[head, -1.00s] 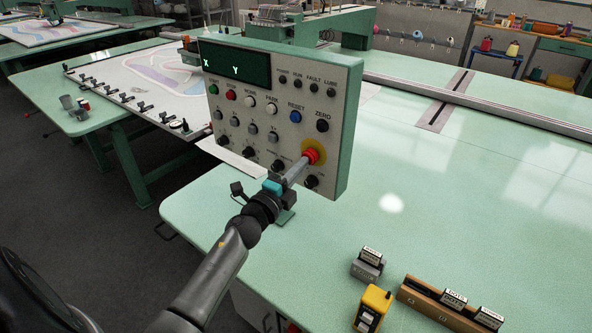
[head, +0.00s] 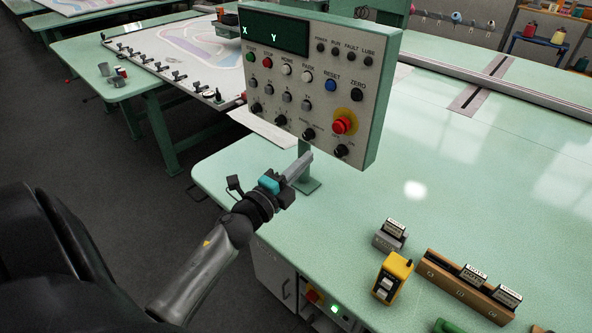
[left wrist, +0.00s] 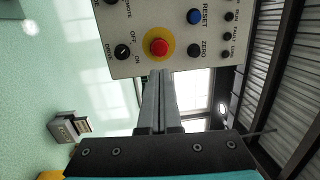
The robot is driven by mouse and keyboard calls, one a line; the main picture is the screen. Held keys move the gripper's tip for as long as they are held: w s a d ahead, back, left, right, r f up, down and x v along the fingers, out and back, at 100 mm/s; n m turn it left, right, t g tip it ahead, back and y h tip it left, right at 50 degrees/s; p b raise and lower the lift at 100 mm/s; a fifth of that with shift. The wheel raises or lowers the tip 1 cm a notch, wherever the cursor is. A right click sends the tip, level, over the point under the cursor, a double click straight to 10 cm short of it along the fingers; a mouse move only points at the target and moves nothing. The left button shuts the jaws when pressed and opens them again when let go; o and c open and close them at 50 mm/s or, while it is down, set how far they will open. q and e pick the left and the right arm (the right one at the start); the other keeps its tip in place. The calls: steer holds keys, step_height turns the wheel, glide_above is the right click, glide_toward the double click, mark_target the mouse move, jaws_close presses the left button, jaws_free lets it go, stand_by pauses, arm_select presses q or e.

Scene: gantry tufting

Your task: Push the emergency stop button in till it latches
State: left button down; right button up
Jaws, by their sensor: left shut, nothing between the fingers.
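The emergency stop button (head: 343,122) is a red mushroom head on a yellow disc, at the lower right of the control panel (head: 308,95). It also shows in the left wrist view (left wrist: 158,47), just beyond the fingertips. My left gripper (head: 303,160) is shut and empty, below and to the left of the button in the head view, with a gap between them. In the left wrist view its closed fingers (left wrist: 156,78) point toward the panel's edge near the button. Whether the button is latched cannot be told. My right gripper is not in view.
The panel stands on a post above a pale green table (head: 450,190). A yellow handheld device (head: 392,277), a grey block (head: 390,236) and a wooden rack (head: 465,285) with labelled blocks lie at the front right. The table's middle is clear.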

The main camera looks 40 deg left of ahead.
arm_select(q)
steer(key=shift+s+f, duration=0.2)
steer(key=shift+s, duration=1)
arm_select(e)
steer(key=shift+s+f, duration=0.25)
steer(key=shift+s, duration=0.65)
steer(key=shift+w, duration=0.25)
